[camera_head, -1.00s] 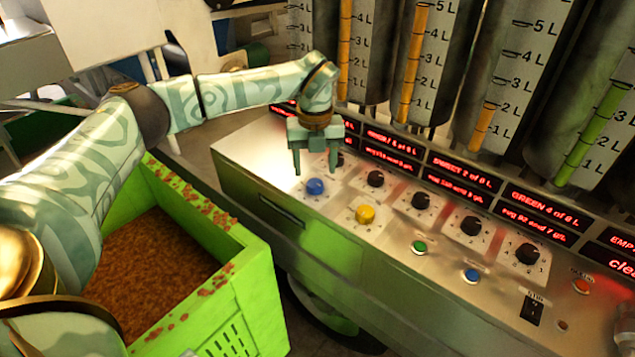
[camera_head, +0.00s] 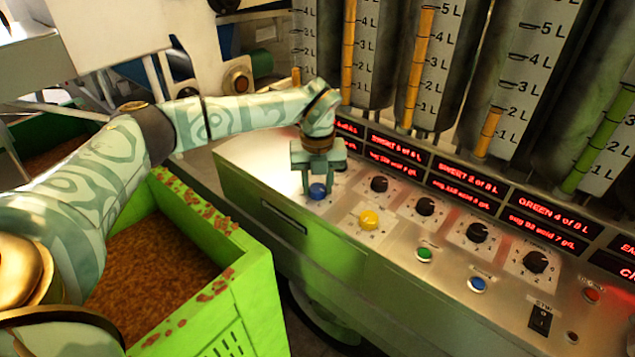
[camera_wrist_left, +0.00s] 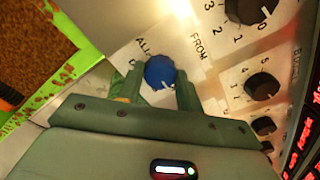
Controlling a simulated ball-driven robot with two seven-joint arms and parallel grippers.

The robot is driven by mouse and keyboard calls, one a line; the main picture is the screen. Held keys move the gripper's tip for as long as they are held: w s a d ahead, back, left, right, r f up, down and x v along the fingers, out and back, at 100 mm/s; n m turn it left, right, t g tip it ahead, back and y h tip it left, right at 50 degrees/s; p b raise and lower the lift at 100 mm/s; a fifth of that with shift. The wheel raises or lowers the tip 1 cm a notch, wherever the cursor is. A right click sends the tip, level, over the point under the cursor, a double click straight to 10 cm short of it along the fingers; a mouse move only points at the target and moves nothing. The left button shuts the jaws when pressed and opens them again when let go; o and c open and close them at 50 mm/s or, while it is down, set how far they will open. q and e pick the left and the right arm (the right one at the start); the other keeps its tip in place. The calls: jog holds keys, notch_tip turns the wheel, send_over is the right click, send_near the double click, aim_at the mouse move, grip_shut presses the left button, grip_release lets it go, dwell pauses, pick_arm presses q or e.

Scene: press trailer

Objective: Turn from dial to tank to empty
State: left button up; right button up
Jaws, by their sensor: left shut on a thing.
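A blue dial (camera_head: 318,191) sits near the left end of the metal control panel (camera_head: 250,158). The word FROM is printed beside the blue dial (camera_wrist_left: 160,72) in the left wrist view, with ALL on its scale. My left gripper (camera_head: 319,186) points down over it, shut on the dial with one finger on each side. In the left wrist view the gripper (camera_wrist_left: 160,88) covers the dial's near side, and I cannot tell its pointer's setting surely. A yellow dial (camera_head: 369,220) stands just to the right. My right gripper is not in view.
Several black dials (camera_head: 425,206) run along the panel under red displays (camera_head: 467,180). A green button (camera_head: 424,255), a blue button (camera_head: 477,284) and a black switch (camera_head: 540,318) are nearer the front. Graduated tanks (camera_head: 425,65) stand behind. A green crate (camera_head: 250,290) of brown material is at left.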

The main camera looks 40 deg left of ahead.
pick_arm(q)
jog(key=shift+r+m+p, duration=0.25)
jog(key=shift+m+p, duration=0.45)
jog(key=shift+p, duration=0.3)
jog(key=m+p, duration=0.6)
jog(key=m, duration=0.1)
jog(key=m+p, duration=0.1)
jog(key=m, duration=0.2)
jog(key=shift+m, duration=0.4)
jog(key=m+p, duration=0.1)
jog(key=m, duration=0.2)
jog(key=shift+f+m, duration=0.1)
jog(key=shift+m, duration=0.2)
jog(key=m+p, duration=0.1)
jog(key=m, duration=0.2)
jog(key=shift+w+m, duration=0.1)
jog(key=shift+m, duration=0.2)
jog(key=m, duration=0.3)
jog(key=shift+f+m, duration=0.1)
jog(key=shift+m, duration=2)
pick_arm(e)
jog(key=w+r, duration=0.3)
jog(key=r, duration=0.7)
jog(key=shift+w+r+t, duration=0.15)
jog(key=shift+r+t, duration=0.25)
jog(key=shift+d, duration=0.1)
